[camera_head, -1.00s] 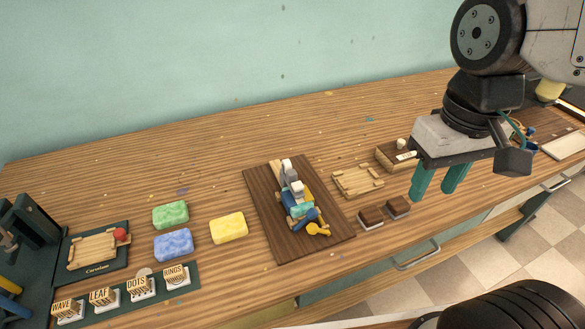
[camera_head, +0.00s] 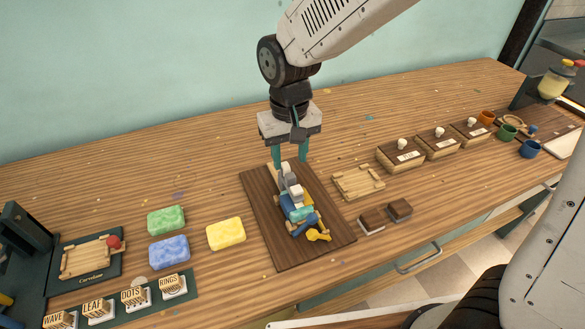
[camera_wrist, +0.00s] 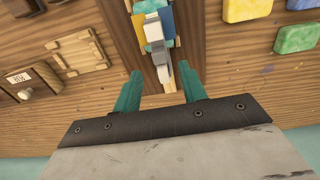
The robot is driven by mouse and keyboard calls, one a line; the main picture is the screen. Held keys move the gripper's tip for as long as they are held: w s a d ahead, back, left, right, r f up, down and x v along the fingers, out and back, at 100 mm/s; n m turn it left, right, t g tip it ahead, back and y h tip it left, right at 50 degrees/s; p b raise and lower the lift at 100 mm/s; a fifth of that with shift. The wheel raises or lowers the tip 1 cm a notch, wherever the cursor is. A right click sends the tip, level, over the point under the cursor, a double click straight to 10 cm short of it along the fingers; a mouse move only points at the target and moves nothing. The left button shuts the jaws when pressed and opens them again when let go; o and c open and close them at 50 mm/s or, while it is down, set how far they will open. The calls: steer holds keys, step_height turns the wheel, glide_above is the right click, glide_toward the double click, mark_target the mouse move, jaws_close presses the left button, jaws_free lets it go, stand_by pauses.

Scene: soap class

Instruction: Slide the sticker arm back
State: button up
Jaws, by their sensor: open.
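A small machine (camera_head: 298,205) in blue, yellow and grey stands on a dark wooden board (camera_head: 262,224) at mid-table. Its light grey upright part (camera_head: 287,169), which may be the sticker arm, is at the far end. My gripper (camera_head: 291,162) points down over that far end, its teal fingers apart. In the wrist view, the fingers of my gripper (camera_wrist: 163,85) are open on either side of the grey part (camera_wrist: 161,76), with gaps showing and nothing gripped. A yellow key-like piece (camera_head: 318,235) is at the machine's near end.
Green (camera_head: 166,219), blue (camera_head: 169,251) and yellow (camera_head: 226,234) blocks lie left of the board. A wooden tray (camera_head: 358,182) and two brown blocks (camera_head: 371,221) lie right. Lidded boxes (camera_head: 401,155) and cups (camera_head: 530,149) stand farther right. Labelled stamps (camera_head: 133,297) line the front left.

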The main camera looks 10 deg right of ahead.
mark_target(290, 175)
steer(key=shift+f, duration=2.4)
steer(key=shift+c, duration=0.3)
jaws_close()
steer(key=w, duration=0.2)
steer(key=w+a, duration=0.1)
steer(key=w, duration=0.2)
steer(key=w+a, duration=0.1)
steer(key=w, duration=0.2)
steer(key=shift+w+a, duration=0.15)
steer(key=shift+w+a+r, duration=0.1)
steer(key=shift+w, duration=0.1)
steer(key=shift+c, duration=0.2)
jaws_free()
steer(key=shift+w, duration=0.1)
steer(key=shift+o, duration=0.5)
